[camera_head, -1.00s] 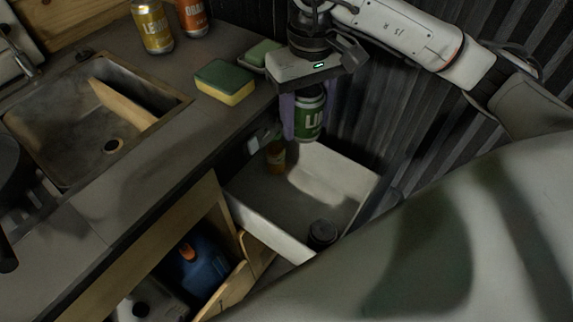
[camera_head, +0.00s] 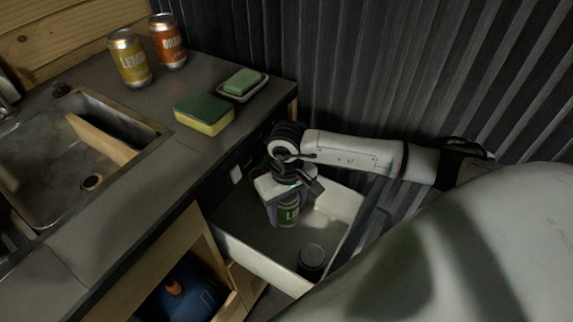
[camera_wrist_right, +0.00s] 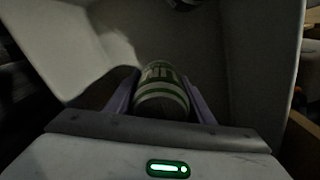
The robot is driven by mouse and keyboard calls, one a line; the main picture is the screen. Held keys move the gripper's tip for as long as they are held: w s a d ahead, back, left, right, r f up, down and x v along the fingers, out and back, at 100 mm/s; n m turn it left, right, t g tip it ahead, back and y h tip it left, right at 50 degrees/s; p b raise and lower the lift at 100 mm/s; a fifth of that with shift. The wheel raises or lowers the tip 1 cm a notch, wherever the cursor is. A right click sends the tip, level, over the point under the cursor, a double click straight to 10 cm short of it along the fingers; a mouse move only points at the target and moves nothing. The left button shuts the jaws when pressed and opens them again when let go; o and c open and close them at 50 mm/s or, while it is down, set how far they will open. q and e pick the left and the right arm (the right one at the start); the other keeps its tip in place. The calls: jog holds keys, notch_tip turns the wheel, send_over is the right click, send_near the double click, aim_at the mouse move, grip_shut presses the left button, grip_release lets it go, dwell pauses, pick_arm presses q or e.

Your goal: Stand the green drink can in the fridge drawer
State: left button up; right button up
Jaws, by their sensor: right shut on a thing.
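The green drink can (camera_head: 289,214) is upright between the fingers of my right gripper (camera_head: 287,208), down inside the white fridge drawer (camera_head: 262,264). In the right wrist view the can (camera_wrist_right: 162,92) sits between the two purple fingers of the right gripper (camera_wrist_right: 162,98), with the drawer walls (camera_wrist_right: 262,60) around it. Whether the can's base touches the drawer floor cannot be told. My left gripper is not in view.
A dark jar or can (camera_head: 312,262) stands in the drawer's near right corner. On the counter are a yellow can (camera_head: 130,60), an orange can (camera_head: 168,42), a sponge (camera_head: 204,113) and a soap dish (camera_head: 243,88). A sink (camera_head: 60,150) is at left. The drawer's middle floor is clear.

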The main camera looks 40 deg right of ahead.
aim_at(286, 220)
jog(key=shift+f, duration=2.15)
jog(key=shift+f, duration=0.1)
jog(key=shift+f+b, duration=0.15)
jog(key=shift+b, duration=0.3)
jog(key=o, duration=1.4)
notch_tip(286, 220, up, 12)
jog(key=shift+r+p, duration=0.25)
jog(key=shift+p, duration=0.25)
